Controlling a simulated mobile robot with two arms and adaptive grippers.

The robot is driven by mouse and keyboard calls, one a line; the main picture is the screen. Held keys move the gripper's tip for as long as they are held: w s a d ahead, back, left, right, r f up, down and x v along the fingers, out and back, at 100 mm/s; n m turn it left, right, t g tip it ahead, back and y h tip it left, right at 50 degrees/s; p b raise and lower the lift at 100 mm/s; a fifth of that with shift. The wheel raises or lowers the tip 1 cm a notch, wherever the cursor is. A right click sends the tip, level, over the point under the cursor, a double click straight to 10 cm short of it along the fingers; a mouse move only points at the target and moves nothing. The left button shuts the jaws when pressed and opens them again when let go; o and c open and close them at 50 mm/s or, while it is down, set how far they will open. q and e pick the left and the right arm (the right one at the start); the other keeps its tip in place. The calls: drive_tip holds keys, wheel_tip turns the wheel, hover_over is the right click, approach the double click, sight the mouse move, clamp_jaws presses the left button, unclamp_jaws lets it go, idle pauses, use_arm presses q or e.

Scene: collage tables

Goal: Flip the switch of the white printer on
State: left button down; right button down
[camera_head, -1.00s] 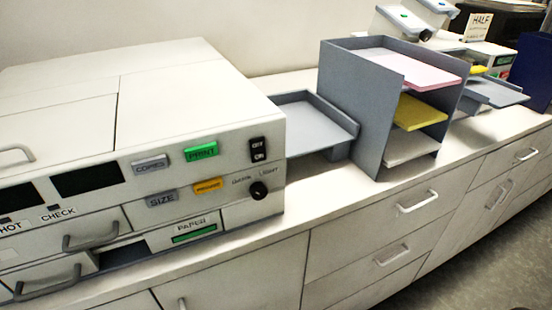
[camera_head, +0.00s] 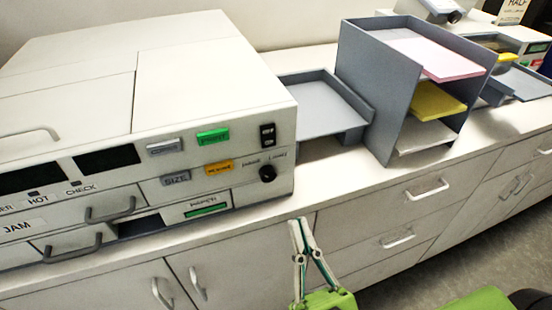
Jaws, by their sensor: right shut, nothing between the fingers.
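The white printer (camera_head: 190,60) fills the left of the head view on a white counter. Its black OFF/ON rocker switch (camera_head: 268,135) is at the right end of the front panel, above a black round knob (camera_head: 268,174). I cannot tell which way the rocker is set. My right gripper (camera_head: 299,222) is in front of the counter's front edge, below and to the right of the switch, apart from the printer. Its fingers point up and are shut with nothing between them. My left gripper is not in view.
A grey output tray (camera_head: 322,108) sticks out from the printer's right side. A grey paper rack (camera_head: 362,92) with pink, yellow and white sheets stands beside it. Drawers with handles (camera_head: 428,190) line the counter front. Another machine stands at the far right.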

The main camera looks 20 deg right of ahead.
sight(269, 144)
drive_tip(key=p+x, duration=0.2)
drive_tip(key=x, duration=0.2)
drive_tip(key=w+f+p+x, duration=0.1)
drive_tip(key=p+x, duration=0.1)
drive_tip(key=x, duration=0.2)
drive_tip(key=f+p+x, duration=0.1)
drive_tip(key=p+x, duration=0.1)
drive_tip(key=x, duration=0.2)
drive_tip(key=shift+w+r, duration=0.1)
drive_tip(key=shift+w, duration=0.6)
drive_tip(key=f+t+b, duration=0.1)
drive_tip(key=b, duration=0.2)
drive_tip(key=shift+w, duration=0.4)
drive_tip(key=shift+w+r, duration=0.1)
drive_tip(key=shift+r, duration=0.2)
